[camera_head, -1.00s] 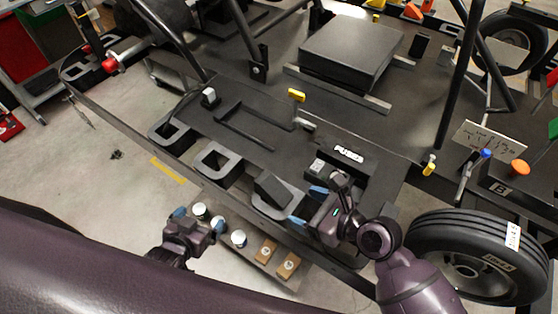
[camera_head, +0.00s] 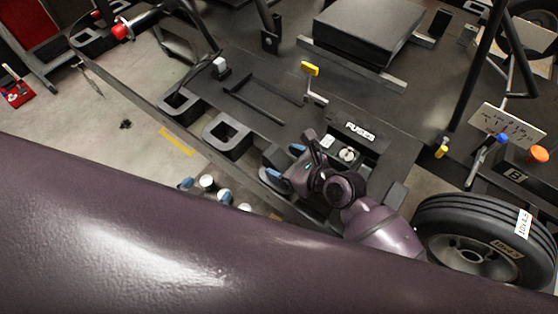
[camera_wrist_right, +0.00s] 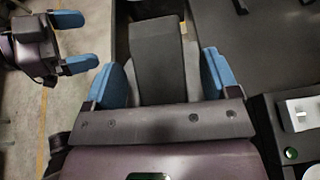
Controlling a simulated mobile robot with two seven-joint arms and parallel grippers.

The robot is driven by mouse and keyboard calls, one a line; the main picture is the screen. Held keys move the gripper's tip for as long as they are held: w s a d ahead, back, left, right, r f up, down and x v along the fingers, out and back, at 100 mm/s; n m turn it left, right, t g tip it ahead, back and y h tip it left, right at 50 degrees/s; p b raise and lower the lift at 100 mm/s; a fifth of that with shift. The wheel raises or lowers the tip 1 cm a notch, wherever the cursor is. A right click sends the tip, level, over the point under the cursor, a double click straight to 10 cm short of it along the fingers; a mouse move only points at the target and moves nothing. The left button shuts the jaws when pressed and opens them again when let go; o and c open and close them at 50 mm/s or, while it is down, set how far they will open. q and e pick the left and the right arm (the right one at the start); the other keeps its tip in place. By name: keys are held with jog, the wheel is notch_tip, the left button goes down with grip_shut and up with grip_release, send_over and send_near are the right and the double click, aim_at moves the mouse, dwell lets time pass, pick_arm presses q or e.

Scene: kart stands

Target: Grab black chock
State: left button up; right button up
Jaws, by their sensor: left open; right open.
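The black chock (camera_wrist_right: 157,58) is a dark block standing in a grey holder (camera_wrist_right: 190,65) on the kart, straight ahead of my right gripper in the right wrist view. In the head view my right gripper (camera_head: 285,162) covers most of the chock. My right gripper is open, its blue fingers (camera_wrist_right: 162,80) on either side of the chock's near end, with gaps visible; I cannot tell its exact depth between them. My left gripper (camera_head: 206,190) is open and empty beside the kart's edge, largely hidden by my arm. It also shows at the right wrist view's upper left (camera_wrist_right: 75,42).
Two empty grey holders (camera_head: 228,133) line the kart edge left of my right gripper. A FUSES panel (camera_head: 360,133), a yellow-topped lever (camera_head: 310,69) and a wheel (camera_head: 480,240) are nearby. White-topped cans (camera_head: 207,181) stand low near my left gripper.

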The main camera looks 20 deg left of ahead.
jog(key=shift+x, duration=0.8)
jog(key=shift+d, duration=0.1)
jog(key=c, duration=1)
jog(key=shift+c, duration=0.2)
jog(key=shift+r, duration=0.1)
